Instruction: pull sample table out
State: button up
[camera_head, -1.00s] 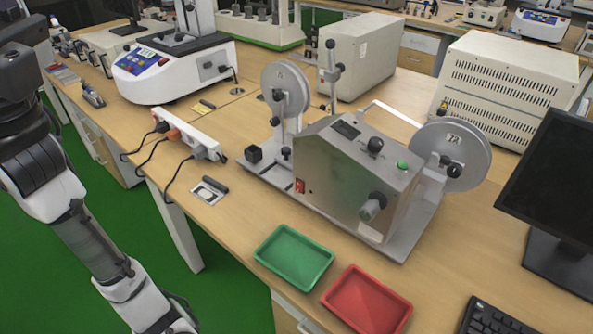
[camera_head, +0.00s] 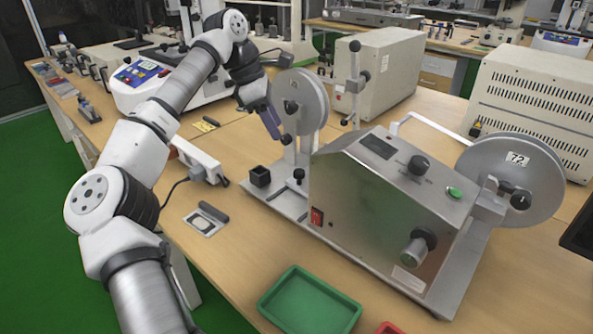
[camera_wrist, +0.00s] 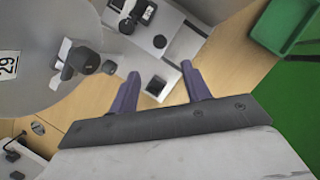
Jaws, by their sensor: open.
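The metal tester (camera_head: 385,205) stands on the wooden bench with a wheel on each side. Its sample table seems to be the flat silver plate (camera_head: 278,198) at its left end, bearing a black square block (camera_head: 260,177) and a small black knob (camera_head: 299,175); I cannot tell exactly where the table ends. My gripper (camera_head: 272,118) is above this end, beside the left wheel (camera_head: 299,98). In the wrist view, my gripper (camera_wrist: 160,78) is open, its two purple fingers apart with nothing held. The black block (camera_wrist: 156,85) appears between and beyond them.
The left wheel (camera_wrist: 50,45) is close to my gripper in the wrist view. A white power strip (camera_head: 198,160) lies left of the tester. A green tray (camera_head: 310,300) is in front, with a red tray's edge (camera_head: 388,328) beside it. Beige boxes (camera_head: 378,75) stand behind.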

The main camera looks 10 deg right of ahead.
aim_at(299, 171)
jog(key=x, duration=1.3)
jog(key=shift+d+f, duration=0.15)
jog(key=shift+f, duration=0.1)
jog(key=shift+c, duration=0.2)
grip_shut()
